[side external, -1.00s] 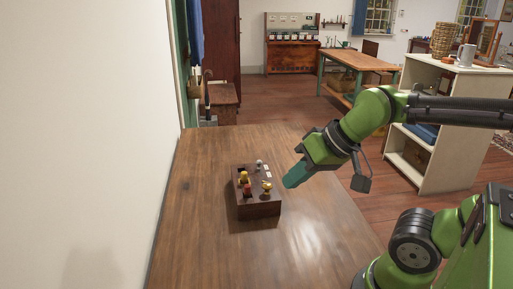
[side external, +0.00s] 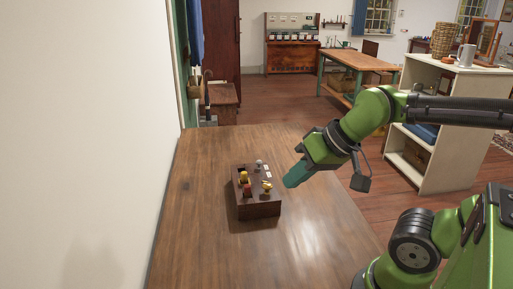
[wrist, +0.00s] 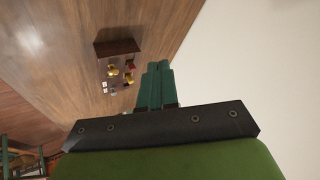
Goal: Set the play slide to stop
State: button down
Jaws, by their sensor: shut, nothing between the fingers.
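A dark brown wooden box (side external: 258,209) stands on the table, with several small yellow, red and grey controls on its top and small white labels along its right side. The box also shows in the wrist view (wrist: 117,46). A yellow control (side external: 266,187) sits near the front right, a red one (side external: 248,190) near the front left, and a grey one (side external: 259,163) at the back. Which one is the play slide, and its setting, I cannot tell. My gripper (side external: 288,183) is shut and empty, apart from the box, above and to its right. Its green fingers also show in the wrist view (wrist: 158,66).
The wooden table (side external: 195,255) is bare around the box. A white wall (side external: 80,140) runs along its left side. A white shelf unit (side external: 440,160) stands behind my arm at the right, and a workbench (side external: 358,62) stands farther back.

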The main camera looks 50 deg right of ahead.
jog(key=w+d+f+m+g, duration=0.1)
jog(key=w+d+f+g, duration=0.1)
jog(key=w+d, duration=0.7)
jog(key=w+d+f+m+g, duration=0.1)
jog(key=w+d+f+g, duration=0.1)
jog(key=w+d, duration=0.65)
jog(key=w+d+f+n+y, duration=0.1)
jog(key=d+n, duration=0.1)
jog(key=d, duration=0.4)
jog(key=w+d+f+n+y, duration=0.1)
jog(key=w+d+f+n, duration=0.1)
jog(key=d, duration=0.5)
jog(key=w+d+f+n+t+y, duration=0.1)
jog(key=w+d+n+y, duration=0.1)
jog(key=d, duration=0.4)
jog(key=shift+d+f+n, duration=0.25)
jog(key=shift+f+n, duration=0.15)
jog(key=shift+n, duration=0.5)
